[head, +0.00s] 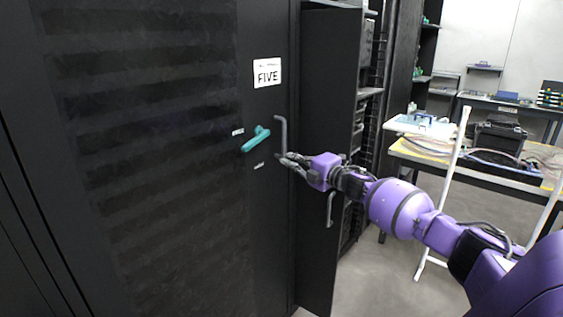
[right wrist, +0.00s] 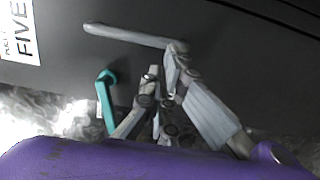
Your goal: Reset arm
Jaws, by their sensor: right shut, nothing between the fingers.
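My right gripper (head: 283,158) is shut and empty, in front of the black cabinet door (head: 180,200) marked FIVE. Its fingertips are at the lower end of the grey bar handle (head: 283,134); I cannot tell whether they touch it. In the right wrist view, the gripper fingers (right wrist: 165,80) are close beside one end of the grey handle (right wrist: 130,36). The teal lever (head: 256,139) is left of the gripper in the head view and also shows in the right wrist view (right wrist: 106,90). My left gripper is not in view.
A white FIVE label (head: 267,72) is above the handle. A black panel (head: 325,150) with another handle (head: 330,210) stands right of the door, beside shelving. A table (head: 455,160) with equipment and a white frame (head: 445,190) stand at right. Grey floor lies between.

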